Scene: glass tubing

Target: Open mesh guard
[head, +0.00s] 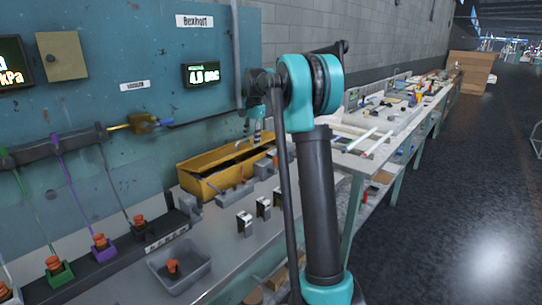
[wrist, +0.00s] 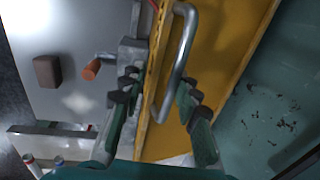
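The mesh guard appears to be the yellow box-like cover (head: 205,182) on the bench against the teal panel. No mesh can be made out. In the wrist view, its yellow face (wrist: 222,45) fills the middle and carries a curved metal handle (wrist: 184,52). My gripper (wrist: 158,82) is open, with one finger on each side of the handle's lower part. Contact cannot be told. In the head view, my gripper (head: 255,132) is small, just above the box's far part, and my arm hides the box's right end. A dark slit shows along the box top.
On the bench before the box stand several small metal blocks (head: 244,222) and a grey tray (head: 180,265) with an orange-topped part. In the wrist view, an orange-ended peg (wrist: 92,69) and a brown block (wrist: 47,71) lie left of the cover. Open floor (head: 450,200) is at right.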

